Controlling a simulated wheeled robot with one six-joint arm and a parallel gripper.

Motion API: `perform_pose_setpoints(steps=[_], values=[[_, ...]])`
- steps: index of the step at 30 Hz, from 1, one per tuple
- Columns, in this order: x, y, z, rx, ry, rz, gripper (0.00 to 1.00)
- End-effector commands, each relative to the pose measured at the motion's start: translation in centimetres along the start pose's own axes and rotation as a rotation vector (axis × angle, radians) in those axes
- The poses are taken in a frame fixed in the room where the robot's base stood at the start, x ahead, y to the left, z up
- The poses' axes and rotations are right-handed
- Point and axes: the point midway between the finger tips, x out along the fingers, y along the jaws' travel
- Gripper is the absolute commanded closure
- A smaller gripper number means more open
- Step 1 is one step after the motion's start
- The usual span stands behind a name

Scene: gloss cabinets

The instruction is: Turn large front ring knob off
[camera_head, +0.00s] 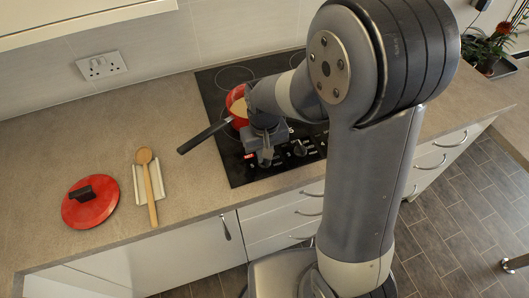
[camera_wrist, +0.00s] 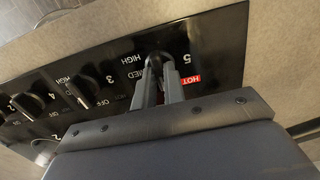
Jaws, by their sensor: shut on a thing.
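The black cooktop (camera_head: 228,160) is set in the worktop and has knobs along its front. My gripper (camera_wrist: 160,72) is shut on a dark knob (camera_wrist: 157,58) at the HOT-light end of the row, taken to be the large front ring knob. The fingers hide most of the knob, so its pointer cannot be read. HIGH and MED markings and a numeral 5 show around it. A red HOT light (camera_wrist: 191,79) is lit beside the fingers. In the head view my gripper (camera_head: 264,158) is low over the left front of the cooktop, and the held knob is hidden.
A red pan (camera_head: 236,95) stands on the cooktop close behind my gripper, its black handle pointing front-left. Other knobs (camera_wrist: 78,92) sit beside the held one. A red lid (camera_head: 90,208) and a wooden spoon (camera_head: 149,185) on a white rest lie on the left worktop.

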Motion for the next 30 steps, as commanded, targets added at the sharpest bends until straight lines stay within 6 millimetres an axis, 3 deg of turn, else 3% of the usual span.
perform_pose_setpoints(steps=[11,12,19,30], values=[[-0.07,0.00,-0.06,-0.008,0.002,0.000,1.00],[-0.08,0.00,-0.06,-0.008,0.002,0.000,0.88],[-0.04,0.00,-0.04,-0.007,0.001,0.000,0.69],[-0.75,0.00,-0.10,-0.006,0.004,0.000,0.67]])
